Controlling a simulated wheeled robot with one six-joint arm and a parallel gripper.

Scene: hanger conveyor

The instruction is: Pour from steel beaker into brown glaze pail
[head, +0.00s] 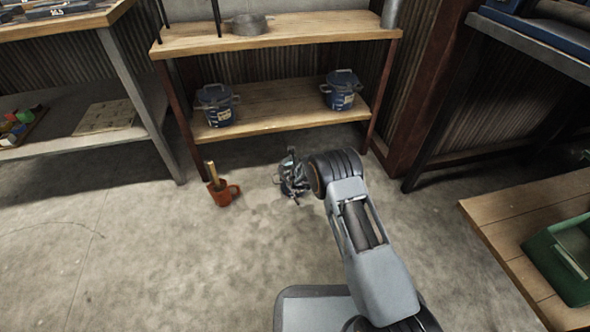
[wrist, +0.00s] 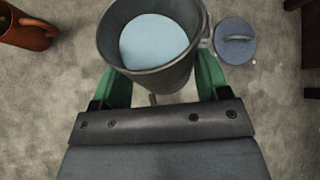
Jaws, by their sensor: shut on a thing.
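In the wrist view my gripper (wrist: 155,92) has its green fingers shut on the steel beaker (wrist: 158,70), a dark grey vessel with pale blue contents. The beaker looks near upright. In the head view my gripper (head: 291,176) is low in front of the shelf, and the beaker is hard to make out there. A reddish-brown, mug-shaped pail with a side handle (head: 225,196) and a wooden stick in it stands on the floor left of my gripper. I take it for the brown glaze pail. It also shows, cut off, in the wrist view's top left corner (wrist: 30,34), apart from the beaker.
A blue round lid with a handle (wrist: 236,43) lies right of the beaker in the wrist view. Two blue lidded pots (head: 216,106) (head: 342,90) stand on the wooden shelf (head: 280,108). A bench (head: 515,225) with a green bin is at right. Floor left of the pail is clear.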

